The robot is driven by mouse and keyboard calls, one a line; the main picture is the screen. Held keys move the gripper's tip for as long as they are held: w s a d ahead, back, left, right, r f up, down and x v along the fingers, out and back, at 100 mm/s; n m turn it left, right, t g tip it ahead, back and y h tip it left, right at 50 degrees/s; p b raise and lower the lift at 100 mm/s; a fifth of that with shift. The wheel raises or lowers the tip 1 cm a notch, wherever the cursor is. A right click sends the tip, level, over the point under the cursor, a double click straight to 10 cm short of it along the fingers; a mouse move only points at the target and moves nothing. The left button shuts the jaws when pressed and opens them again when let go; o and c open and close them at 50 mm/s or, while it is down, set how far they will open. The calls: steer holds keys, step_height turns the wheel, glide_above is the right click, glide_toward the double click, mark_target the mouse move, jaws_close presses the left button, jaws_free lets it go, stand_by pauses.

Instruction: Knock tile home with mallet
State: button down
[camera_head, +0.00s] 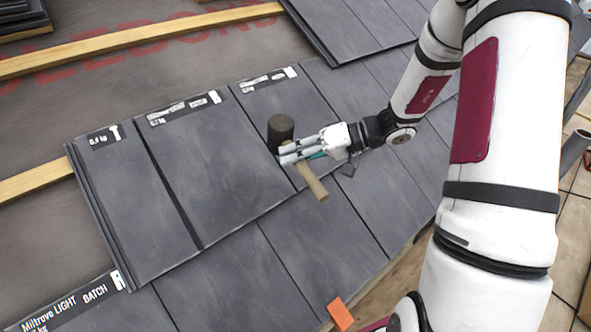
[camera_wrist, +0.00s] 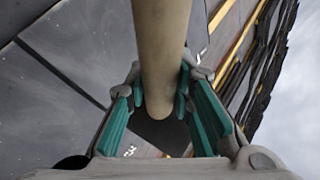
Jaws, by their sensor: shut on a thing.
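A mallet with a dark cylindrical head (camera_head: 281,130) and a pale wooden handle (camera_head: 314,183) is in my gripper (camera_head: 287,152). The gripper is shut on the handle just below the head, above the dark grey tiles. In the wrist view the handle (camera_wrist: 160,45) passes between the green-padded fingers (camera_wrist: 158,105). A labelled tile (camera_head: 278,103) lies behind the mallet head, and another labelled tile (camera_head: 205,155) lies to its left. I cannot tell whether the head touches a tile.
Bare wooden battens (camera_head: 130,38) cross the dark underlay at the upper left. An orange piece (camera_head: 340,314) lies near the lower roof edge. More tiles (camera_head: 340,30) lie at the top, and a tile stack (camera_head: 22,18) is at the upper left corner.

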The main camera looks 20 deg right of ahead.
steer(key=b, duration=0.1)
steer(key=n+b, duration=0.1)
steer(key=shift+d+f+g+y+b, duration=0.25)
steer(key=shift+g+y+b, duration=0.05)
steer(key=shift+g+b, duration=0.1)
steer(key=shift+s+d+r+n+g+y+b, duration=0.1)
steer(key=shift+s+d+n+g+y+b, duration=0.15)
steer(key=shift+n+b, duration=0.25)
steer(key=shift+s+r+n+g+y+b, duration=0.15)
steer(key=shift+s+n+b, duration=0.25)
steer(key=shift+b, duration=0.2)
steer(key=shift+w+f, duration=0.1)
steer(key=shift+f, duration=0.05)
steer(key=w+a+f+b, duration=0.1)
steer(key=w+f+b, duration=0.2)
steer(key=f, duration=0.2)
steer(key=shift+w+f, duration=0.15)
steer(key=shift+f, duration=0.2)
steer(key=shift+b, duration=0.6)
steer(key=w+f+b, duration=0.1)
steer(key=f+b, duration=0.1)
steer(key=w+f+b, duration=0.1)
steer(key=f+b, duration=0.1)
steer(key=w+f+b, duration=0.1)
steer(key=f+b, duration=0.1)
steer(key=shift+a, duration=0.4)
steer(key=shift+r, duration=0.15)
